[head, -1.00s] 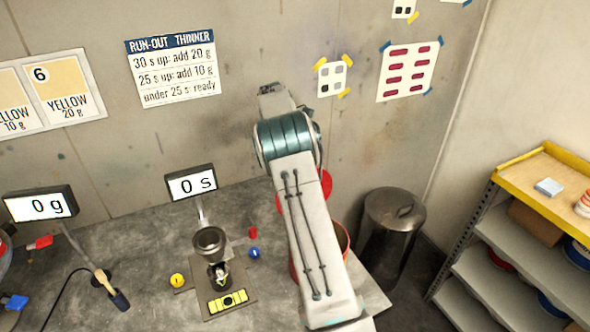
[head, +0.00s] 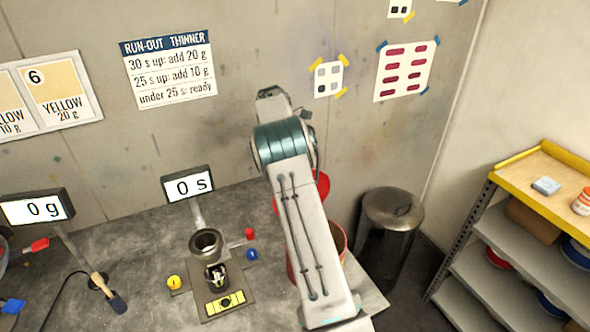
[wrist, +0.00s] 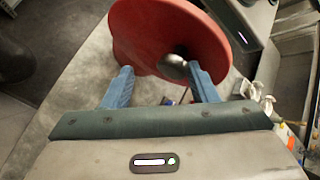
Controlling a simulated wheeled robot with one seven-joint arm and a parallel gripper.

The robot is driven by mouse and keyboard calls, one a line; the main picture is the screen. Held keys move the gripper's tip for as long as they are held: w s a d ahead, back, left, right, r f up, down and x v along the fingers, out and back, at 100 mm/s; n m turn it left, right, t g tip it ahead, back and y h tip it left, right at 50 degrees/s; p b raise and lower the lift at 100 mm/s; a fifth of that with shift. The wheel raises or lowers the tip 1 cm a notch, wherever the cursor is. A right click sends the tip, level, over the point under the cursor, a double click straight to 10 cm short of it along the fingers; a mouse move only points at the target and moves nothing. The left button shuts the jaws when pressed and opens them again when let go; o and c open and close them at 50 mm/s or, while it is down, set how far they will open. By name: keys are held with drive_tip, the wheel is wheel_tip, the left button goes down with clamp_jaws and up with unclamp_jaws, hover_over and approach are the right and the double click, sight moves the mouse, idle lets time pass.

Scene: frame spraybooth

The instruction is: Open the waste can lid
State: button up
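The red waste can (head: 338,243) stands at the right end of the bench, mostly hidden behind my arm in the head view. Its red lid (head: 322,190) shows above the can's rim beside my arm and looks tilted up; how far is hidden. In the wrist view the lid (wrist: 140,35) is a large red disc just ahead of my fingers, with a rounded metal knob (wrist: 173,67) near its lower edge. My gripper (wrist: 162,82) is open, its two blue fingers apart with the knob between and just beyond their tips. I cannot tell whether a finger touches the lid.
A lidded metal bin (head: 390,220) stands on the floor right of the bench. A shelf rack (head: 515,205) is at the far right. A cup stand (head: 228,300) and two displays (head: 188,184) are on the bench left of my arm.

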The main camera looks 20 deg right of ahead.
drive_tip(key=shift+w+a+f, duration=0.1)
drive_tip(key=shift+a+f, duration=0.1)
drive_tip(key=shift+f, duration=0.05)
